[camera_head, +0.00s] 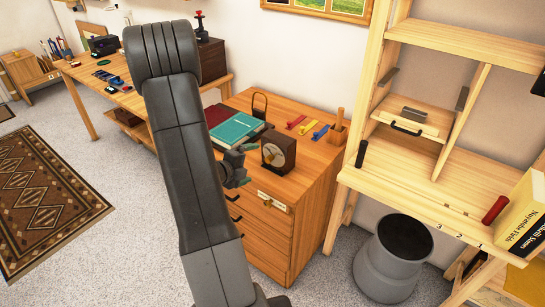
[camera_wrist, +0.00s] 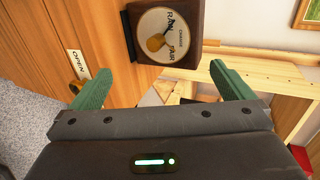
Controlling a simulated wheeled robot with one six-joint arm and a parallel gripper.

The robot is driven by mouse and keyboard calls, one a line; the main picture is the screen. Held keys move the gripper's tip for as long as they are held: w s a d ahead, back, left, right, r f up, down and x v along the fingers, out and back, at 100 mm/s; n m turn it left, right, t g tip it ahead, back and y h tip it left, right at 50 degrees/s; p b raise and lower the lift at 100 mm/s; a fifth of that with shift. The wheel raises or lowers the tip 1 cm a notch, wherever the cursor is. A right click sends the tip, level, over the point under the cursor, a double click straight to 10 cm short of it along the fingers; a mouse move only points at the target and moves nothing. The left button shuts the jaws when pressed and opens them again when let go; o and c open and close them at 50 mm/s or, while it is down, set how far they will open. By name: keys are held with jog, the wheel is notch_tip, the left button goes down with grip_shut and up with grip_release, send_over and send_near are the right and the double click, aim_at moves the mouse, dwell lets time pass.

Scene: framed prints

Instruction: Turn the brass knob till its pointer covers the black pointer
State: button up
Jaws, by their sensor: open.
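A dark wooden box with a round pale dial (camera_wrist: 170,22) stands at the top middle of the wrist view; the dial bears the words RAIN, CHANGE and FAIR. The brass knob (camera_wrist: 155,43) sits on the dial face. Thin dark lines show near the knob, but I cannot tell the black pointer's exact angle. In the head view the box (camera_head: 279,152) stands on the front part of the wooden drawer cabinet top (camera_head: 300,165). My gripper (camera_head: 248,165) is just left of the box, open and empty. Its green fingers (camera_wrist: 155,78) are spread wide, apart from the knob.
A teal book (camera_head: 236,129) lies on the cabinet behind my gripper. Red, yellow and blue items (camera_head: 308,126) and a wooden holder (camera_head: 338,132) lie to the right. An OPEN label (camera_wrist: 77,64) is on the cabinet front. A wooden workbench (camera_head: 430,180) stands to the right.

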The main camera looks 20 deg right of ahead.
jog(key=v, duration=0.6)
jog(key=shift+p, duration=0.3)
jog(key=shift+r, duration=0.1)
